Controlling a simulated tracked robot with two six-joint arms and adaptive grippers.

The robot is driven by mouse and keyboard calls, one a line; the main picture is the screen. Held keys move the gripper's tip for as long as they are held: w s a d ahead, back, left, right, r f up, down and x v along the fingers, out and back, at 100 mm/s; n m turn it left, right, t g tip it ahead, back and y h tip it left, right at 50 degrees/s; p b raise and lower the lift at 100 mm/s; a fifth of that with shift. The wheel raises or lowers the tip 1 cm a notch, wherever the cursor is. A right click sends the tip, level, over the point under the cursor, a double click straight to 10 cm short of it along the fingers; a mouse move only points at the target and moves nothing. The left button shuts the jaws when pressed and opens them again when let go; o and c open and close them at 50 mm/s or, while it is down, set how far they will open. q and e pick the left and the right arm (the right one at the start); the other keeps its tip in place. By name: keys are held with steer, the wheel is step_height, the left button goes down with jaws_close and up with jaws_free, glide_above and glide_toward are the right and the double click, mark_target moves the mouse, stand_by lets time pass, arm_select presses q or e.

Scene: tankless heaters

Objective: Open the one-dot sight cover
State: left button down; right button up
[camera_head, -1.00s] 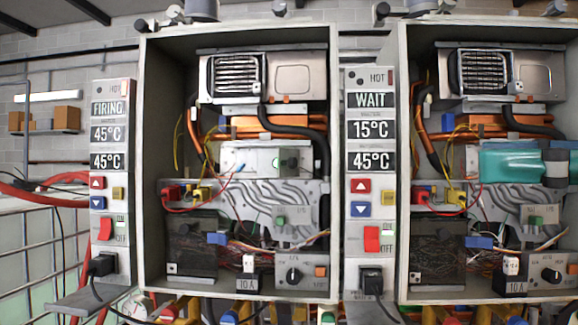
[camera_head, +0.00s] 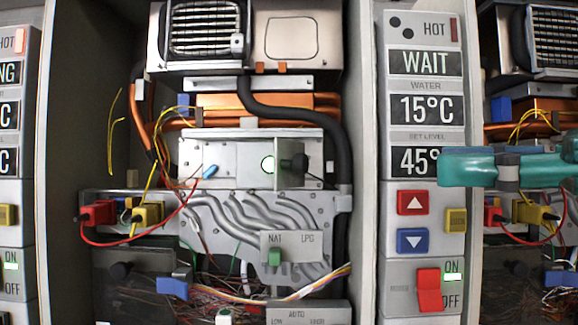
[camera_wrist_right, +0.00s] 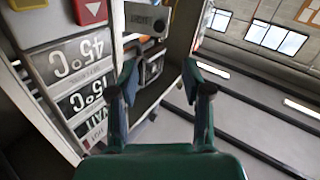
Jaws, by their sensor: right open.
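The sight cover (camera_head: 291,178) is a small grey metal plate with a dark knob, on a silver panel inside the middle heater box. My left gripper is not in view.
The heater box's side walls (camera_head: 356,80) stand out around the recess. A black hose (camera_head: 335,150), coloured wires and red and yellow connectors (camera_head: 98,213) surround the silver panel. A NAT/LPG switch (camera_head: 275,256) sits below. A second heater is at right.

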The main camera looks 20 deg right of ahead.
mark_target(306, 163)
steer(key=p+x, duration=0.4)
steer(key=x, duration=1.3)
steer(key=shift+c, duration=0.2)
steer(key=shift+s+r, duration=0.1)
steer(key=shift+s, duration=0.05)
jaws_close()
